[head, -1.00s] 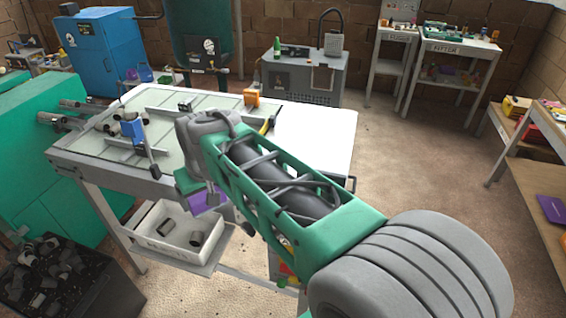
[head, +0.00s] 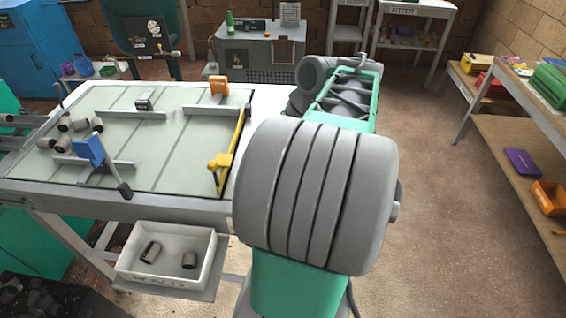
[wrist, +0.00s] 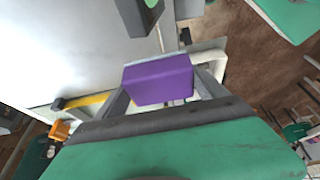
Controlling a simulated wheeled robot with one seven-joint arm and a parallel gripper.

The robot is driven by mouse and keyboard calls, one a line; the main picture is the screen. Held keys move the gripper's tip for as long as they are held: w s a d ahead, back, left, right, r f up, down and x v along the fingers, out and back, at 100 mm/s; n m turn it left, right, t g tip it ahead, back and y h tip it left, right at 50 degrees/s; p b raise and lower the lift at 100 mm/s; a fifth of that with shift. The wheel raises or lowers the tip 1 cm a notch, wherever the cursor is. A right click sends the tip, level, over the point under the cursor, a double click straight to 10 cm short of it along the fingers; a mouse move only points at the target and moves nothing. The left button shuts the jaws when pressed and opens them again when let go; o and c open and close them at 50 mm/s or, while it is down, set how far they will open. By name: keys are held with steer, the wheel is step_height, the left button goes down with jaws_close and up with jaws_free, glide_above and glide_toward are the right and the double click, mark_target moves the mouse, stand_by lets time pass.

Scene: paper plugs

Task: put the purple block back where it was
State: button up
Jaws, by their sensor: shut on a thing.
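In the wrist view the purple block (wrist: 160,80) sits between the two fingers of my gripper (wrist: 160,92), which is shut on it. Behind the block, the wrist view shows a pale table surface. In the head view my arm reaches away toward the back, right of the work table (head: 125,205). There my gripper and the block are hidden behind my arm.
The work table holds a blue clamp (head: 91,150), a yellow handle (head: 220,162), an orange piece (head: 219,86) and several grey plugs (head: 66,124). A white bin (head: 165,275) with grey plugs sits below. At right, shelves hold a purple item (head: 522,161) and an orange bin (head: 548,196).

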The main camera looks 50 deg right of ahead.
steer(key=w+d+f, duration=0.1)
steer(key=d+f, duration=0.2)
steer(key=w+d+f+p, duration=0.1)
steer(key=w+d+f, duration=0.1)
steer(key=d+f, duration=0.1)
steer(key=w+d+f+p, duration=0.1)
steer(key=w+d+f, duration=0.1)
steer(key=d, duration=0.2)
steer(key=shift+w+d+f, duration=0.2)
steer(key=shift+d+f, duration=0.1)
steer(key=shift+f, duration=0.1)
step_height(320, 180, down, 3)
steer(key=shift+w+d+f+p, duration=0.1)
steer(key=shift+d+f+p, duration=0.05)
steer(key=shift+p, duration=0.6)
steer(key=shift+f, duration=0.1)
steer(key=shift+f+b, duration=0.25)
steer(key=shift+b, duration=0.1)
steer(key=o, duration=1.2)
steer(key=shift+r, duration=0.15)
steer(key=shift+o, duration=0.2)
